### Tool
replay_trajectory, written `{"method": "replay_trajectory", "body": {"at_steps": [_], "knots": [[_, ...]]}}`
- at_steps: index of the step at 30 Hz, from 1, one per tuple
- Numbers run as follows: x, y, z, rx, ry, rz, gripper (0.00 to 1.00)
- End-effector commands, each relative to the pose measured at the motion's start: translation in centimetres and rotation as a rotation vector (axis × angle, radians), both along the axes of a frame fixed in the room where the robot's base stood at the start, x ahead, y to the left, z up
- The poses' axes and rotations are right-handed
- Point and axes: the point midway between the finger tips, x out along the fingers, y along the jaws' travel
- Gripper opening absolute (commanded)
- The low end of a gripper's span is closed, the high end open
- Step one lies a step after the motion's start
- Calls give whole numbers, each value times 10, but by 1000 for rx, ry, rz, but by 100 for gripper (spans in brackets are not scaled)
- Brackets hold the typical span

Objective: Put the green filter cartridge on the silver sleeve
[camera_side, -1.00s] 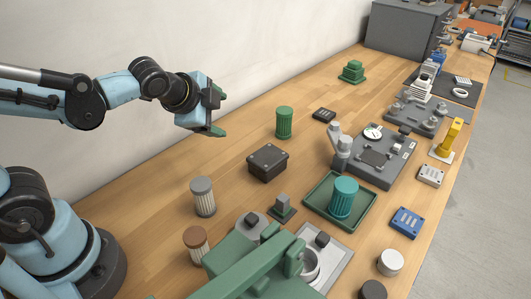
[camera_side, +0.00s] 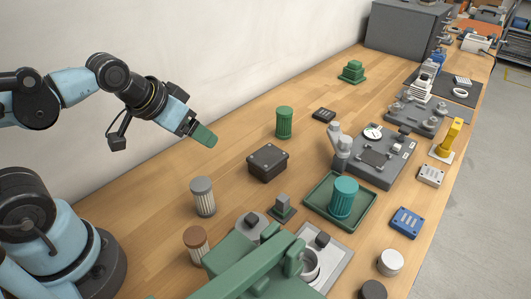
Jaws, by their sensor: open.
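The green filter cartridge (camera_side: 284,122) stands upright on the wooden bench, left of the small dark block. My gripper (camera_side: 205,136) is in the air to the left of it, apart from it, tilted down to the right. It is open and empty, with its green fingertips overlapping in this view. A silver ring-shaped part (camera_side: 310,264), which looks like the silver sleeve, sits on a light grey plate at the front. The green structure in front hides part of it.
A teal cartridge (camera_side: 344,196) stands in a green tray (camera_side: 318,211). A dark box (camera_side: 267,162), a grey-capped cartridge (camera_side: 203,196) and a brown-capped cartridge (camera_side: 196,244) stand nearby. A large green structure (camera_side: 240,264) blocks the front. Bench behind the green cartridge is clear.

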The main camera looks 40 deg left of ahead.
Motion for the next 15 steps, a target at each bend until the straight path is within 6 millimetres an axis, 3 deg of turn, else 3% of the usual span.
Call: {"method": "replay_trajectory", "body": {"at_steps": [5,15], "knots": [[30,0,9,9,-18,32,77],[119,-8,6,22,-80,123,77]]}}
